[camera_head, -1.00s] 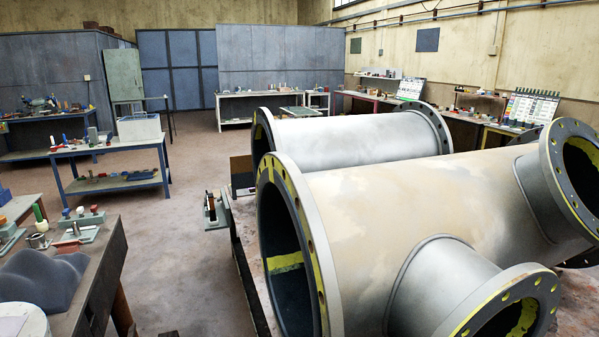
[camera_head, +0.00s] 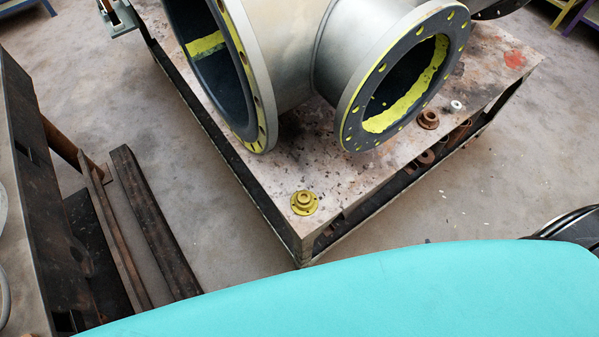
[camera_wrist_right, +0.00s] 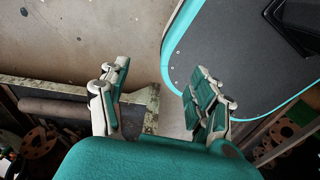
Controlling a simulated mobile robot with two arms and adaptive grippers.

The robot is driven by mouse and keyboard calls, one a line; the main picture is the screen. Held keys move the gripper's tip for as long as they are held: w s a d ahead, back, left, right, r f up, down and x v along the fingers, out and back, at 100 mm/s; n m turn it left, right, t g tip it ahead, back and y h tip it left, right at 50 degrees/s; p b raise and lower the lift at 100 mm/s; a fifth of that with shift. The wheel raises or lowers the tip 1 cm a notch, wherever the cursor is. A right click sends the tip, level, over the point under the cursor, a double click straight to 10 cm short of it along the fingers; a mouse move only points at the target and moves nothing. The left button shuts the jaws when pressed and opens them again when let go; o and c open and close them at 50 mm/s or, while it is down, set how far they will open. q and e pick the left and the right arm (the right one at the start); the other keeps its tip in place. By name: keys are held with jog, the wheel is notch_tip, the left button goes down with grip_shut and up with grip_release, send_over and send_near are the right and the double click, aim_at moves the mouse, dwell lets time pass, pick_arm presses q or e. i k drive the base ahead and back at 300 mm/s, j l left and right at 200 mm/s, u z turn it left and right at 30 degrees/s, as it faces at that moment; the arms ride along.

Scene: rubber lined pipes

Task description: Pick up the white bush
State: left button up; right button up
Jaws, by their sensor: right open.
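The white bush (camera_head: 456,105) is a small white ring on the worn metal table (camera_head: 375,180). It sits near the table's right-hand edge in the head view, just right of a rusty brown flanged bush (camera_head: 428,119) and apart from it. My right gripper (camera_wrist_right: 163,70) shows in the right wrist view with its two fingers wide apart and nothing between them. Floor and a table corner lie beyond the fingers. I cannot make out the white bush in the wrist view. My left gripper is not in view.
A large flanged pipe (camera_head: 395,85) with yellow lining stands on the table beside the bushes. A yellow flanged bush (camera_head: 304,202) sits at the near corner. Rusty flanges (camera_wrist_right: 38,142) lie lower left in the wrist view. Dark steel beams (camera_head: 150,220) lie left; floor is open at right.

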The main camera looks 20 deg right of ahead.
aim_at(455, 106)
jog(key=z, duration=1.65)
